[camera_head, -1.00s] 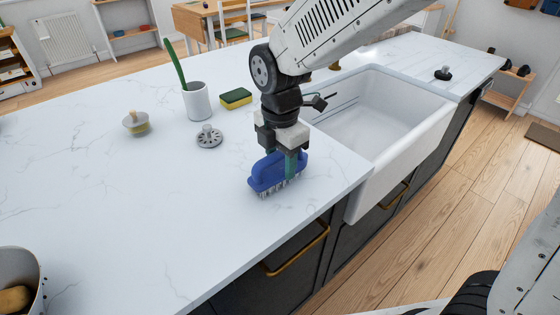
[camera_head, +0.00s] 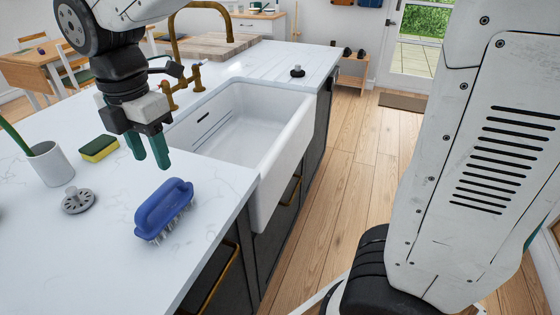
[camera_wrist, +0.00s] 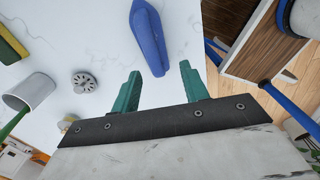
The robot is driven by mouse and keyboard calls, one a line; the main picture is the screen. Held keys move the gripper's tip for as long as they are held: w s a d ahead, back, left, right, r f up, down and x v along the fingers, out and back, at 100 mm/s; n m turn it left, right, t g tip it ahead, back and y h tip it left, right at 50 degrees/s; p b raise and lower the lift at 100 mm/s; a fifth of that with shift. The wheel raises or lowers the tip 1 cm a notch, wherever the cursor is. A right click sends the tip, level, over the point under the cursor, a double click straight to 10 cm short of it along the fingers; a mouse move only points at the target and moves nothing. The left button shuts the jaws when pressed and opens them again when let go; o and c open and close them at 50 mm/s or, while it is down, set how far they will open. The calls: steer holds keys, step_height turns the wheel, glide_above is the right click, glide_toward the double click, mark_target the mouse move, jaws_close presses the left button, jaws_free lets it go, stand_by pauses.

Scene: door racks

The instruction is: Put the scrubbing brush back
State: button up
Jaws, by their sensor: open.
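The blue scrubbing brush (camera_head: 163,208) rests bristles down on the white marble worktop, close to its front edge and left of the sink. My gripper (camera_head: 148,154) is open and empty above the worktop, a little behind and above the brush, with clear space between them. In the wrist view the brush (camera_wrist: 148,38) lies beyond the tips of the green fingers (camera_wrist: 160,82), which stand apart with nothing between them.
A white sink (camera_head: 240,125) with a brass tap (camera_head: 185,50) is to the right. A yellow-green sponge (camera_head: 99,148), a white cup (camera_head: 50,163) holding a green-handled tool, and a grey strainer (camera_head: 78,200) stand left of the brush. Worktop around the brush is clear.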

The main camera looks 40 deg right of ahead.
steer(key=s+d+f+m+t, duration=0.1)
steer(key=s+d+m, duration=1.7)
steer(key=m, duration=0.6)
steer(key=d, duration=0.2)
steer(key=shift+s+d, duration=0.35)
steer(key=shift+s, duration=0.05)
steer(key=shift+f, duration=0.1)
